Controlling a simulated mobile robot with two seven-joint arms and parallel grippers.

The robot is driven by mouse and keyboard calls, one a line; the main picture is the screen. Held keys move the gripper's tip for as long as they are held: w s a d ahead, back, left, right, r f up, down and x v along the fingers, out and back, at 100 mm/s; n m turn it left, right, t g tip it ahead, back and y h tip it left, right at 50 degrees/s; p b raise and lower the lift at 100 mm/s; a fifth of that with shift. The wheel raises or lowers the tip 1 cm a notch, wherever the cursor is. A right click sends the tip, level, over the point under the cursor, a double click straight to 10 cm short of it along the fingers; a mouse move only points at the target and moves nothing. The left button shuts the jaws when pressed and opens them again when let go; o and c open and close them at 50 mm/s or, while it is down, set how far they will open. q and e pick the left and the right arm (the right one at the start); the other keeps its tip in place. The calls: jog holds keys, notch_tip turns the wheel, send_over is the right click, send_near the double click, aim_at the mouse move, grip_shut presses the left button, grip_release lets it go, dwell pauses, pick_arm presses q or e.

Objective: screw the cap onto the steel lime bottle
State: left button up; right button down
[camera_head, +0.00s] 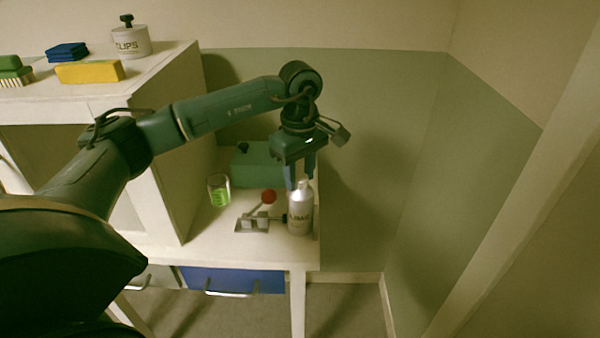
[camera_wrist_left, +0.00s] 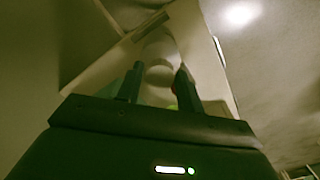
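In the left wrist view a pale round piece (camera_wrist_left: 160,74) lies between the fingertips (camera_wrist_left: 159,72). I cannot tell whether it is the cap or the bottle's top, nor whether the fingers touch it. No separate cap shows clearly. My right gripper is not in view.
A glass with green liquid (camera_head: 219,192) and a green box (camera_head: 256,168) stand further left and behind. A taller white cabinet (camera_head: 172,170) borders the bench's left side.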

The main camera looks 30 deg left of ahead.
pick_arm(q)
jog(key=shift+o, duration=1)
jog(key=shift+r, duration=0.1)
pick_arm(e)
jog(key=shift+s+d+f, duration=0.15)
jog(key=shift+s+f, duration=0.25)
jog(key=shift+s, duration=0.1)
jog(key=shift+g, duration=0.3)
pick_arm(q)
jog(key=n, duration=0.3)
jog(key=shift+r+n+p, duration=0.1)
jog(key=shift+n+p, duration=0.2)
jog(key=shift+p, duration=0.1)
jog(key=n, duration=0.4)
jog(key=shift+n+p, duration=0.3)
jog(key=shift+p, duration=0.1)
jog(key=n+p, duration=0.1)
jog(key=n, duration=0.4)
jog(key=shift+n, duration=0.4)
jog(key=n, duration=0.4)
jog(key=shift+p, duration=0.4)
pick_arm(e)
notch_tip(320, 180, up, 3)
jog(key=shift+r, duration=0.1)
pick_arm(q)
jog(key=shift+c, duration=0.3)
jog(key=c, duration=0.8)
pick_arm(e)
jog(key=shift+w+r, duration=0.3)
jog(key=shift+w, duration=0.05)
